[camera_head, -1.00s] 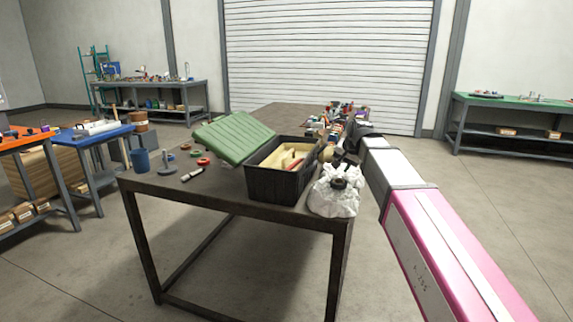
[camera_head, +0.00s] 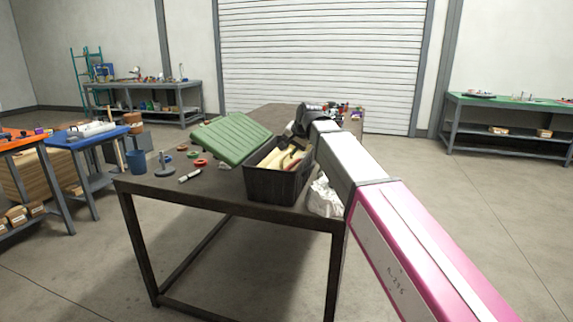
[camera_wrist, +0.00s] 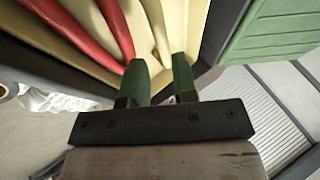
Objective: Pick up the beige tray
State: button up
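The beige tray (camera_head: 268,158) sits inside an open black toolbox (camera_head: 277,184) on the dark table. In the wrist view the tray (camera_wrist: 190,30) fills the upper middle, with a red-handled tool (camera_wrist: 70,25) lying in it. My gripper (camera_wrist: 160,78) shows two green fingertips held apart, over or at the tray's near part. A beige strip runs toward the gap between them; I cannot tell whether they touch it. In the head view the fingers are hidden behind my arm and dark wrist, which are above the toolbox's right rear corner.
The toolbox's green lid (camera_head: 230,138) stands open at its left. A white bag (camera_head: 323,198) is right of the box, partly behind my arm. Several mixed items crowd behind my wrist.

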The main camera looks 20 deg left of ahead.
aim_at(287, 154)
jog(key=shift+x, duration=2.75)
jog(key=shift+w+r, duration=0.1)
jog(key=shift+r, duration=0.05)
grip_shut()
